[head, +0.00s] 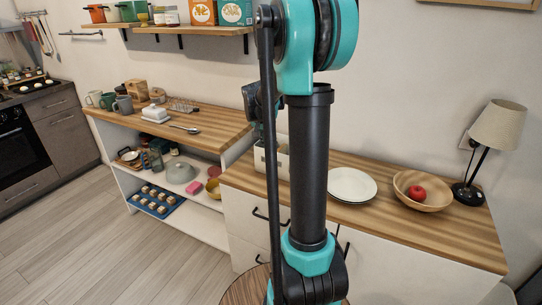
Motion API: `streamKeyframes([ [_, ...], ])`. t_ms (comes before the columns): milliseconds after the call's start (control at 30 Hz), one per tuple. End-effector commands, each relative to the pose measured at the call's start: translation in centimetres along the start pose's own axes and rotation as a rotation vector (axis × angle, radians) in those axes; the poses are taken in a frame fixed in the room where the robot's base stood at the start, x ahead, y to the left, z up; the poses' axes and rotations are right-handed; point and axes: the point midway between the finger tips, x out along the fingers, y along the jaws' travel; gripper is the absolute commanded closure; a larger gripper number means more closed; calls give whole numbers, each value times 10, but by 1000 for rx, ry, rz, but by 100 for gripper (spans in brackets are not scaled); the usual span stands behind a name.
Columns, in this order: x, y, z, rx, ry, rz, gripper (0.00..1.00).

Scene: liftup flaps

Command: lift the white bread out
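No white bread can be made out in the head view. A cream-white box (261,161) stands on the wooden counter behind my arm, which hides much of it; what it holds cannot be seen. A dark and teal part of my arm's far end, perhaps my gripper (252,104), shows just left of the arm's upright link, above the box. Its fingers cannot be made out.
A white plate (351,184) and a wooden bowl (423,190) with a red apple (417,192) stand right of my arm. A lamp (493,140) is at the far right. The left counter holds mugs, a butter dish (155,113) and a spoon (186,129). The left floor is clear.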

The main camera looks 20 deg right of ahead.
Motion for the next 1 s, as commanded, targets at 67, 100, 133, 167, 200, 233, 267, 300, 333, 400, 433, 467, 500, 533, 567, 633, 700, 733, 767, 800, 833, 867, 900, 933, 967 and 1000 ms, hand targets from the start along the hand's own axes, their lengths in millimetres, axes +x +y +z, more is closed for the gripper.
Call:
streamKeyframes([
  [67, 4, 0, 0, 0, 0, 0, 78],
  [100, 6, 0, 0, 0, 0, 0, 78],
  [133, 8, 0, 0, 0, 0, 0, 78],
  [167, 10, 1, 0, 0, 0, 0, 78],
  [200, 14, 1, -1, 0, 0, 0, 78],
  [233, 18, 2, -2, 1, 0, 1, 78],
  [267, 23, 2, -2, 2, 0, 1, 78],
  [300, 29, 3, -3, 2, 0, 1, 78],
  [333, 34, 3, -4, 2, 0, 1, 78],
  [400, 43, 4, -4, 1, 0, 0, 78],
  [433, 47, 3, -4, 0, 0, 0, 78],
  [467, 50, 3, -4, 0, 0, 0, 78],
  [500, 53, 4, -3, 0, 0, 0, 78],
  [533, 54, 4, -3, 0, 0, 0, 78],
  [567, 56, 4, -3, 0, 0, 0, 78],
  [633, 57, 4, -3, -1, 0, 0, 78],
  [700, 57, 4, -3, -1, 0, 0, 78],
  [733, 57, 4, -3, -1, 0, 0, 78],
  [767, 57, 4, -3, -1, 0, 0, 78],
  [800, 57, 4, -3, -1, 0, 0, 78],
  [833, 57, 4, -3, -1, 0, 0, 80],
  [867, 57, 4, -3, -1, 0, 0, 84],
  [900, 57, 4, -3, -1, 0, 0, 89],
  [933, 57, 4, -3, 0, 0, 0, 92],
  [967, 57, 4, -3, 0, 0, 0, 96],
  [1000, 57, 4, -3, 0, 0, 0, 100],
])
